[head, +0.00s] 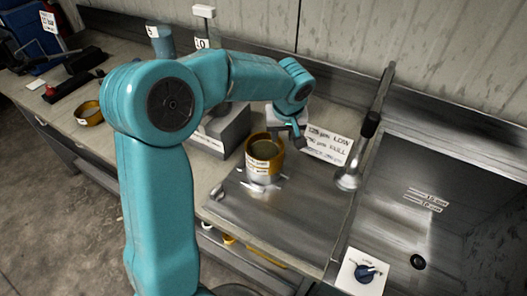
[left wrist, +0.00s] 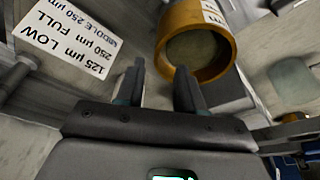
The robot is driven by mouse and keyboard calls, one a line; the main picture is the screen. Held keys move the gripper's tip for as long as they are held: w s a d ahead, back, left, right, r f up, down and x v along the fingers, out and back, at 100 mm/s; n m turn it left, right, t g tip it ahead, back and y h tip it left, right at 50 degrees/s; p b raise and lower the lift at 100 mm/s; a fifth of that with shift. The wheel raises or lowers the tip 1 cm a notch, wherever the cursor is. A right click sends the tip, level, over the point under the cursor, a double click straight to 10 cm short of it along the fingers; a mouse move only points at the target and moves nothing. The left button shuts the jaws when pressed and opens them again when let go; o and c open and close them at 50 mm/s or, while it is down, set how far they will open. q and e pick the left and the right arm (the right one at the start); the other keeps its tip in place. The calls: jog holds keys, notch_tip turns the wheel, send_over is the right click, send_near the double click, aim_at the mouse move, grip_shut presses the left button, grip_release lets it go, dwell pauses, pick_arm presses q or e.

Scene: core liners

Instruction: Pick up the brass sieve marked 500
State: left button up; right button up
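A brass sieve (head: 279,160) with a pale label sits on a silver round base on the steel worktop. Its marking is too small to read. It also shows in the left wrist view (left wrist: 222,58), with its open top and mesh, just beyond the fingers. Another brass sieve (head: 88,113) with a label lies far left on the bench; its number cannot be read. My left gripper (head: 298,138) is beside the upper right of the first sieve. In the left wrist view its fingers (left wrist: 160,88) are apart with nothing between them. My right gripper is not in view.
A printed card (head: 330,145) lies behind the sieve. A grey block (head: 222,128) is left of the sieve. The front of the steel worktop is mostly clear.

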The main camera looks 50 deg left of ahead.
aim_at(283, 144)
pick_arm(q)
jog(key=x, duration=0.3)
jog(key=p+x, duration=0.1)
jog(key=x, duration=0.1)
jog(key=shift+w+d, duration=0.15)
jog(key=shift+w, duration=0.1)
jog(key=shift+s+d+r, duration=0.15)
jog(key=shift+s+r, duration=0.15)
jog(key=shift+s, duration=0.05)
jog(key=c, duration=0.4)
jog(key=shift+w+f, duration=0.15)
jog(key=shift+w, duration=0.1)
grip_shut()
jog(key=shift+s, duration=0.15)
